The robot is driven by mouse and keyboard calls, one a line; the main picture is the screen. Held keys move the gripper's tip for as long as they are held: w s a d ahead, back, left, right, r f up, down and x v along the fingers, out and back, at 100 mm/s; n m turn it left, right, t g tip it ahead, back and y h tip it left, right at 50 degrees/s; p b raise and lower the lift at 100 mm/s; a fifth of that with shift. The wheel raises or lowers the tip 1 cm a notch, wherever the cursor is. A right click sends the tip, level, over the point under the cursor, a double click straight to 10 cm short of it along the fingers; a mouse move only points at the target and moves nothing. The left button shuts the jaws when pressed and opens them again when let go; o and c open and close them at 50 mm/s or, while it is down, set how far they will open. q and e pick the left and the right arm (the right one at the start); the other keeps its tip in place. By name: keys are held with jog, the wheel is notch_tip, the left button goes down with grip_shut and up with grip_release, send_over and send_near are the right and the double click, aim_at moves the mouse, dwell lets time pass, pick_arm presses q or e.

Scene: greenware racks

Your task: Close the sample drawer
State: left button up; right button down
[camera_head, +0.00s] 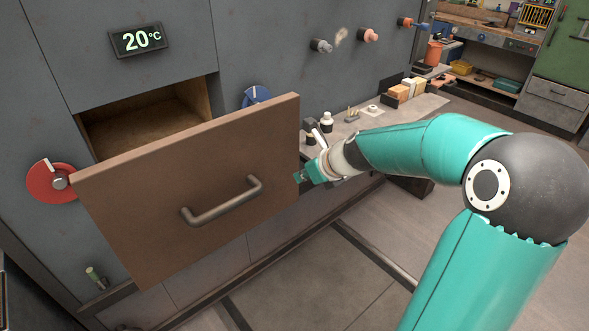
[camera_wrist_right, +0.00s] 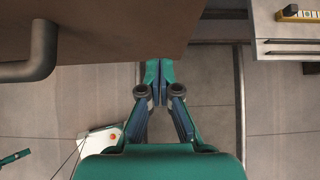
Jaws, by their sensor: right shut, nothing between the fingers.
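The sample drawer (camera_head: 150,195) stands pulled out of the grey cabinet, with its wooden inside (camera_head: 140,125) showing behind the brown front. A dark bar handle (camera_head: 222,202) is on the front; part of it also shows in the right wrist view (camera_wrist_right: 30,55). My right gripper (camera_head: 300,176) is at the right edge of the drawer front, apart from the handle. In the right wrist view its fingers (camera_wrist_right: 152,75) are together and empty, with their tips at the lower edge of the drawer front (camera_wrist_right: 110,25). I cannot tell whether they touch it.
A red dial (camera_head: 50,182) is left of the drawer, and a blue dial (camera_head: 256,95) sits behind its right top corner. A shelf (camera_head: 425,105) with bottles and small blocks is to the right. Knobs (camera_head: 321,46) stick out above. The floor in front (camera_head: 330,280) is clear.

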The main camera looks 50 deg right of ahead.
aim_at(288, 170)
pick_arm(q)
jog(key=shift+r+p, duration=0.4)
jog(key=shift+r, duration=0.4)
pick_arm(e)
jog(key=shift+w+d+r, duration=0.1)
jog(key=shift+w+d, duration=0.15)
jog(key=shift+w, duration=0.55)
jog(key=shift+w+d+r, duration=0.1)
jog(key=shift+w+d, duration=0.1)
jog(key=shift+w, duration=0.6)
